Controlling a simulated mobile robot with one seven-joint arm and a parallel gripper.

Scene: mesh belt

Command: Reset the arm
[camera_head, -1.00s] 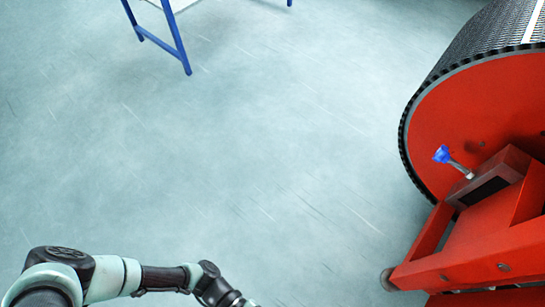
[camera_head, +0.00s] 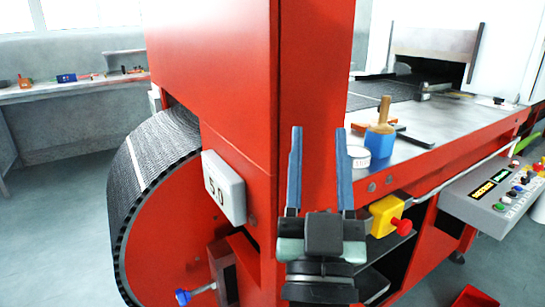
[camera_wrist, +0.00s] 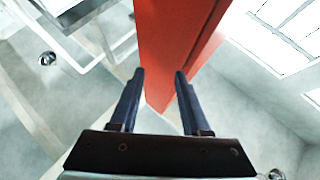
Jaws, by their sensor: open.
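My gripper (camera_head: 321,170) is raised in front of the red machine housing (camera_head: 312,75) in the head view. Its two long blue-grey fingers point up and stand apart, with nothing between them. In the wrist view my gripper (camera_wrist: 158,80) is also open and empty, with a red post (camera_wrist: 175,45) beyond the fingertips. I cannot tell how far the fingers are from the red surface.
A mesh belt drum (camera_head: 150,190) is at the left. A metal work surface (camera_head: 445,125) at the right holds a blue pot (camera_head: 380,142) and a white roll (camera_head: 358,157). A yellow box with a red knob (camera_head: 388,215) and a button panel (camera_head: 500,195) stick out.

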